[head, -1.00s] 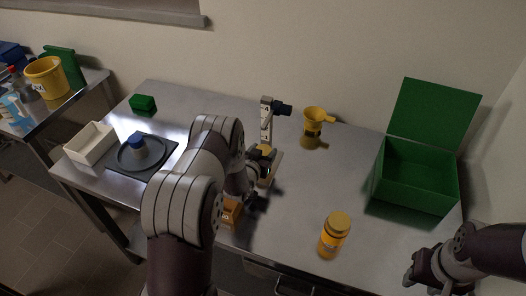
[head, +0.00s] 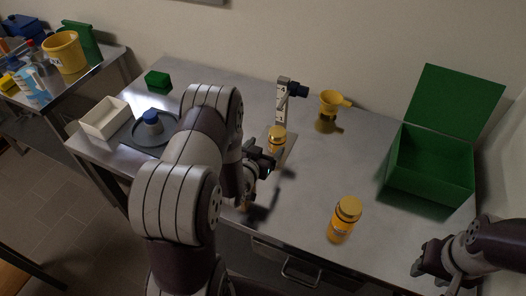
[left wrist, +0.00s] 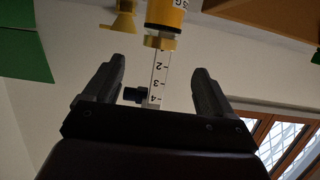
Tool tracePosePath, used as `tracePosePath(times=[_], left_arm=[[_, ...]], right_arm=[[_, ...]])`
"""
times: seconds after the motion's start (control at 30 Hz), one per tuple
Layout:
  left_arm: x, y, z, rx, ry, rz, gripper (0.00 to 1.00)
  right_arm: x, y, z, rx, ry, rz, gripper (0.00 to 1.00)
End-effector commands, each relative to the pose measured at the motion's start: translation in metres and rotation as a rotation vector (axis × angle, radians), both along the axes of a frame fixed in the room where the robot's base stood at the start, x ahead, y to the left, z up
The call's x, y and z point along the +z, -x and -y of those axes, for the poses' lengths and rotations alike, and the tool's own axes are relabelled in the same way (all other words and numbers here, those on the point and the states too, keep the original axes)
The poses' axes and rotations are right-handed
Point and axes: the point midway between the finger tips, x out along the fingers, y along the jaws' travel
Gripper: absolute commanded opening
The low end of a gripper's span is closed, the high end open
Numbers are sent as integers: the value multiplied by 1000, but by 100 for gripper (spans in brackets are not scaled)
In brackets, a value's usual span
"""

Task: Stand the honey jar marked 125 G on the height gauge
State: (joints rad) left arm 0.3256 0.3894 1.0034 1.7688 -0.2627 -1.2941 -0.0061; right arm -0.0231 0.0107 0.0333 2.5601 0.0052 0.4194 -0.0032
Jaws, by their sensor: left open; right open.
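A honey jar (head: 276,141) with a gold lid stands upright at the foot of the height gauge (head: 282,104), seemingly on its base plate. In the left wrist view the jar (left wrist: 166,12) appears upside down, its label partly cut off, with "5G" readable. The gauge scale (left wrist: 160,75) shows behind it. My left gripper (head: 268,166) is open, just in front of the jar and apart from it; its fingers (left wrist: 155,85) are empty. A second honey jar (head: 342,221) stands near the front edge, its label unreadable. My right gripper (head: 432,270) is open, at the lower right.
A yellow funnel (head: 332,103) on a stand is right of the gauge. An open green box (head: 430,175) is at right. A grey round dish (head: 155,136), white tray (head: 105,118) and green block (head: 157,80) are at left.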

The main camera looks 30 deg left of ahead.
Motion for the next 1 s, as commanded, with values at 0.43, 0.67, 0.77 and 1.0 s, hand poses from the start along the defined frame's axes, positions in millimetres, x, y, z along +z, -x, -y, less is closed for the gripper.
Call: tracePosePath(times=[0.43,0.67,0.77,1.0], left_arm=[[45,61,53,-39,-15,-639,85],[82,179,94,-69,19,-1088,85],[87,197,99,-76,25,-1149,85],[87,200,99,-74,26,-1159,85]], right_arm=[[-1,0,0,0,0,0,43],[-1,0,0,0,0,0,43],[-1,0,0,0,0,0,43],[-1,0,0,0,0,0,43]])
